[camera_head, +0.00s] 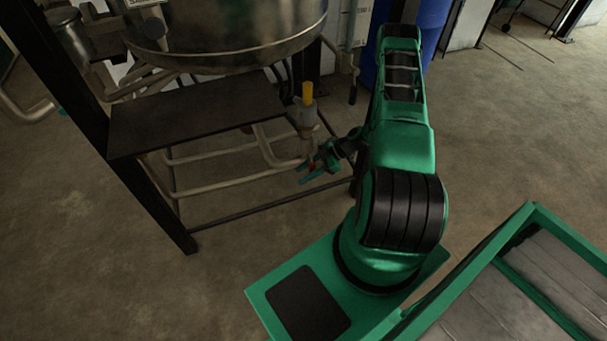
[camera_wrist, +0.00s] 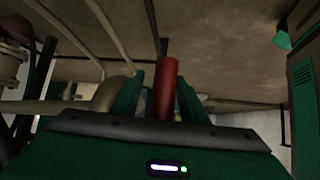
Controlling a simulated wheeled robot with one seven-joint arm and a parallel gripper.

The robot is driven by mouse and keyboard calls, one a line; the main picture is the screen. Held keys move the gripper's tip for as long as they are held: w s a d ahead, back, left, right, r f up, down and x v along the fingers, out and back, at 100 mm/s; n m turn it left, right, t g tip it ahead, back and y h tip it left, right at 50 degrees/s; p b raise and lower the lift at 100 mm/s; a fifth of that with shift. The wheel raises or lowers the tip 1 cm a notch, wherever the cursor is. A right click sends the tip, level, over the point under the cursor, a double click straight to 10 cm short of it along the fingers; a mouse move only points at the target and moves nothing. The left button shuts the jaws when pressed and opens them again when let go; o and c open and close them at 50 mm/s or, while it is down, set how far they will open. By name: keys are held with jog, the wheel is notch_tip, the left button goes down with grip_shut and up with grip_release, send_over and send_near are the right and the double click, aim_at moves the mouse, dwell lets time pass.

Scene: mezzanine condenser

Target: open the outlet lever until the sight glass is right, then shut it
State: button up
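The outlet lever shows as a red cylindrical handle (camera_wrist: 167,88) in the wrist view, upright between the green fingers of my gripper (camera_wrist: 160,100). I cannot tell whether the fingers touch it or a small gap remains. In the head view my gripper (camera_head: 318,163) is at the end of the pipework, beside the outlet below the vessel. The handle is mostly hidden there. A yellow upright piece (camera_head: 307,93) stands on a grey fitting (camera_head: 307,116) just above the outlet. It may be the sight glass, but its level or marking is too small to read.
A round metal vessel (camera_head: 235,45) sits above a dark frame with a flat shelf (camera_head: 190,115) and a leg (camera_head: 165,212). Pale pipes (camera_head: 225,182) run beneath. A blue drum (camera_head: 425,20) stands behind my arm. The floor at lower left is clear.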

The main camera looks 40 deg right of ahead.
jog(key=shift+s, duration=0.1)
jog(key=v, duration=1)
jog(key=shift+d+r, duration=0.2)
jog(key=shift+d, duration=0.1)
dwell(6.6)
